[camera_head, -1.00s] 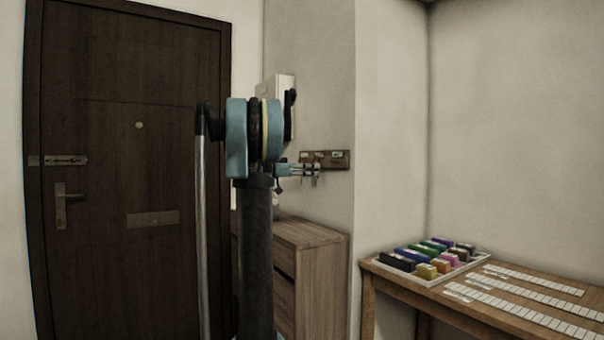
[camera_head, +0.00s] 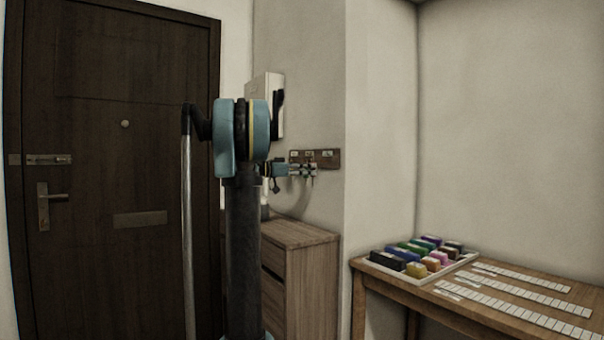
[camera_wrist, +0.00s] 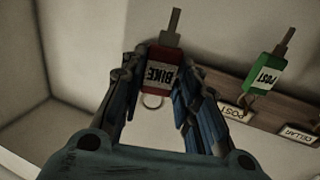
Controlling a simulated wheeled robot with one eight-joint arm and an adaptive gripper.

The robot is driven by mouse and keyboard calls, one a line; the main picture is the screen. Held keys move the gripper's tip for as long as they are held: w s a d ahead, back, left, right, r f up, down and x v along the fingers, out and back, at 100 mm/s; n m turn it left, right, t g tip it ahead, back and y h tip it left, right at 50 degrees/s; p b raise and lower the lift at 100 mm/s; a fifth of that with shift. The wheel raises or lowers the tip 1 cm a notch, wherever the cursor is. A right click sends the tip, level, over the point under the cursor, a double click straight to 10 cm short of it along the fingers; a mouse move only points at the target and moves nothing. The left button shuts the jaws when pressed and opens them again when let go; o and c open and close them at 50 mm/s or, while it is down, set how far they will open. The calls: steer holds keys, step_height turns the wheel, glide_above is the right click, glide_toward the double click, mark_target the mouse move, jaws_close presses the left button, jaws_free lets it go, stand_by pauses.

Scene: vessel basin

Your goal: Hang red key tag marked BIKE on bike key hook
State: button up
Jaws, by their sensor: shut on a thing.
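The red key tag marked BIKE (camera_wrist: 160,72) is held between the fingers of my gripper (camera_wrist: 159,80) in the wrist view. Its key points to the top of the picture and its ring shows below the tag. In the head view my gripper (camera_head: 303,170) is in front of the wooden key rack (camera_head: 327,158) on the wall. The wrist view shows part of the rack (camera_wrist: 265,122) with POST and CELLAR labels. The bike hook cannot be made out. I cannot tell whether the ring touches a hook.
A green POST tag (camera_wrist: 262,76) with a key hangs close to the right of my gripper. A wooden cabinet (camera_head: 300,234) stands below the rack. A table (camera_head: 400,288) with a tray of coloured items is at the right. A dark door (camera_head: 110,190) is at the left.

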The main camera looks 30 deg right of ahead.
steer(key=shift+w+d+f, duration=0.1)
steer(key=shift+d+f, duration=0.15)
steer(key=shift+d, duration=0.7)
steer(key=shift+w+d+f, duration=0.1)
steer(key=shift+d+f, duration=0.15)
steer(key=shift+d, duration=0.7)
steer(key=shift+d+f, duration=0.25)
steer(key=shift+d, duration=0.7)
steer(key=o, duration=1.1)
steer(key=shift+c, duration=0.2)
steer(key=w+a, duration=0.2)
steer(key=a, duration=1)
steer(key=shift+w, duration=0.2)
